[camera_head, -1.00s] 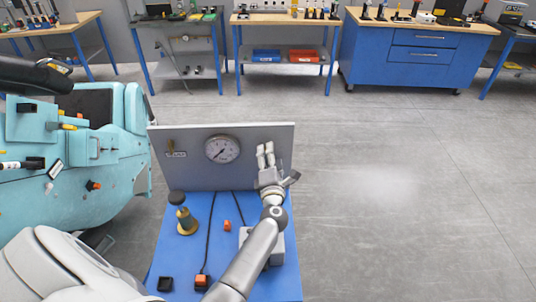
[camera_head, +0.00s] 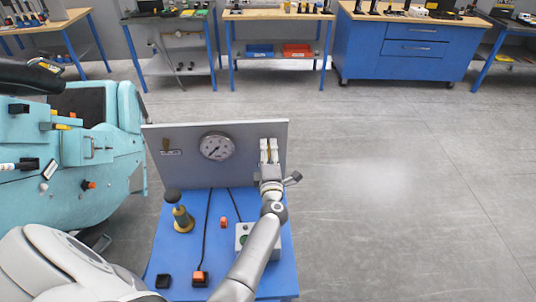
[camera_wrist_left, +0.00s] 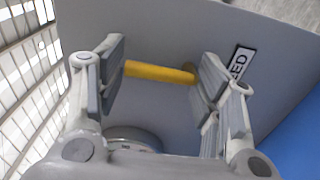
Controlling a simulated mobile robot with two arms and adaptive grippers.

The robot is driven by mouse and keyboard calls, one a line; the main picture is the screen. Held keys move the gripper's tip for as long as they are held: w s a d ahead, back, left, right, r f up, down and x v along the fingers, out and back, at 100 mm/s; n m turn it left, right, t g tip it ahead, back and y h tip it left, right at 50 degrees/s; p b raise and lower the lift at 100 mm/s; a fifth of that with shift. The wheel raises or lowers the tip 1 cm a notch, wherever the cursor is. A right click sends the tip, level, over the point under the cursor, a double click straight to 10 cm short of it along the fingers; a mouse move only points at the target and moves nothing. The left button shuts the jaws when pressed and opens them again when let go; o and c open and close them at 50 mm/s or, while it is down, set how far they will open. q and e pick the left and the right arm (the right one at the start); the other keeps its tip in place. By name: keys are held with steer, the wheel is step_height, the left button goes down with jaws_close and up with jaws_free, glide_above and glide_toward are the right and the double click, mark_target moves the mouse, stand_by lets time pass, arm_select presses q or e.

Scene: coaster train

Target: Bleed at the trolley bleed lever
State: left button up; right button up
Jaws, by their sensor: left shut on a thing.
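My left gripper (camera_head: 269,147) is at the right part of the grey upright panel (camera_head: 235,171) on the blue trolley (camera_head: 173,258). A label ending in "EED" (camera_wrist_left: 240,62) sits beside the lever. In the head view the fingers mostly hide the lever. A round gauge (camera_head: 217,146) is left of the gripper; part of it shows in the left wrist view (camera_wrist_left: 130,138). My right gripper is out of view.
A small handle (camera_head: 166,145) is at the panel's left. On the trolley stand a yellow-and-black item (camera_head: 182,219), a grey box (camera_head: 242,238) partly behind my arm and an orange-topped box (camera_head: 200,278). A teal coaster car (camera_head: 85,160) is close left. Floor at right is clear.

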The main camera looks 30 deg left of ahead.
arm_select(q)
steer(key=o, duration=1.1)
